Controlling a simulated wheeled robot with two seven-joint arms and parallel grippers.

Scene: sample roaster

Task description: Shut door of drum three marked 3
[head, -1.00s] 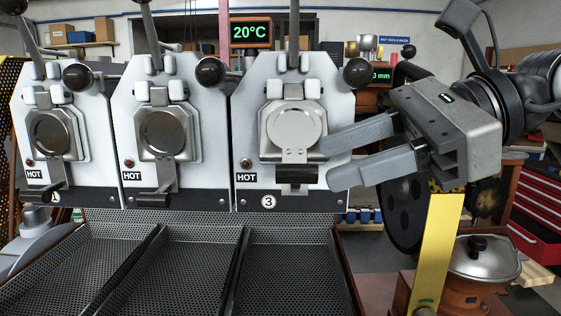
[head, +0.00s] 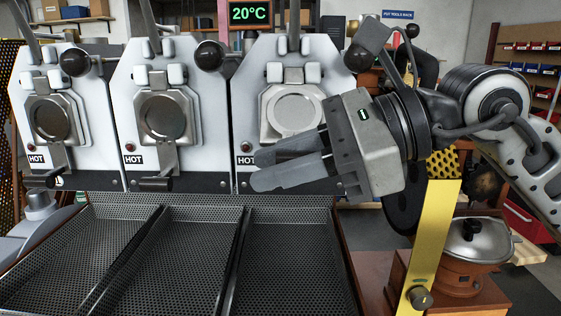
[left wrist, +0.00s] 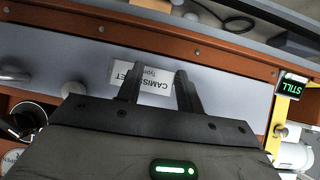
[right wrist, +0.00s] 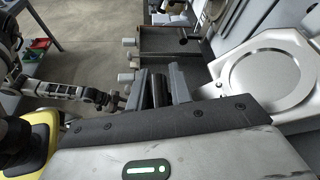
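The door of drum three (head: 293,108) is a bright octagonal plate with a round disc on the rightmost roaster head. It looks larger and brighter than the other two doors and seems tilted outward; its exact angle is hard to tell. Its black handle is mostly hidden by my right gripper (head: 252,168), whose fingers lie across it, one above and one below. The right wrist view shows a dark bar between the close-set fingers (right wrist: 157,85), with the door plate (right wrist: 270,70) to the right. The 3 mark is hidden. My left gripper (left wrist: 158,75) is open and empty.
Perforated cooling trays (head: 295,260) spread below the roaster heads. Drums one (head: 50,118) and two (head: 165,115) stand left. A yellow bracket (head: 432,235) and a lidded pot (head: 478,240) stand right. In the left wrist view, a label plate (left wrist: 155,90) lies beyond the fingers.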

